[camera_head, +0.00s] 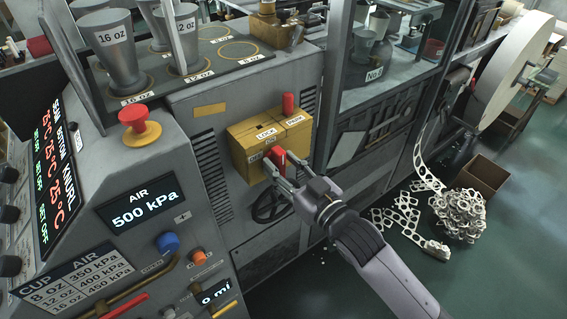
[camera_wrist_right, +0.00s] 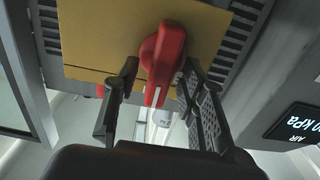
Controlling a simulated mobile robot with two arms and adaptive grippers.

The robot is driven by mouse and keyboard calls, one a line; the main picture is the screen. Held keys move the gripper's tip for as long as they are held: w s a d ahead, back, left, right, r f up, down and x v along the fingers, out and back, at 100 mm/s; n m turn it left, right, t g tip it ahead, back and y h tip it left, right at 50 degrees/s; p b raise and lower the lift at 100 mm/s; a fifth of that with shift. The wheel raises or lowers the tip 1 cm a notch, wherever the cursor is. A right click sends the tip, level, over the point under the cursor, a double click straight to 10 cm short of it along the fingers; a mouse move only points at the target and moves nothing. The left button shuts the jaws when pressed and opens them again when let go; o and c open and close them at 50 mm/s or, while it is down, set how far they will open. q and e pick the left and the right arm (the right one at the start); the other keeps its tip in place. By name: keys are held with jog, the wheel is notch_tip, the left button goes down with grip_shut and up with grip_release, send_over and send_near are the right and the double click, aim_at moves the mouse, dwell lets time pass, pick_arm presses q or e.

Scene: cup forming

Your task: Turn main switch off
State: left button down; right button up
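The main switch is a red rotary handle (camera_head: 278,157) on the front of a yellow box (camera_head: 245,137) marked "LOCK". In the right wrist view the handle (camera_wrist_right: 163,55) has a white line at its narrow end. My right gripper (camera_head: 277,174) is at the handle, its fingers partly hiding it. In the wrist view the right gripper (camera_wrist_right: 157,80) is open, with one finger on each side of the handle's narrow end. A gap shows at the left finger; I cannot tell whether the right finger touches. My left gripper is not in view.
A red lever (camera_head: 288,104) sticks up at the box's right. A black handwheel (camera_head: 270,206) lies below the box. A control panel with a red emergency button (camera_head: 134,117) and blue knob (camera_head: 168,243) stands at left. Floor at right holds a scrap pile (camera_head: 460,212).

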jog(key=shift+c, duration=0.2)
grip_shut()
dwell(0.3)
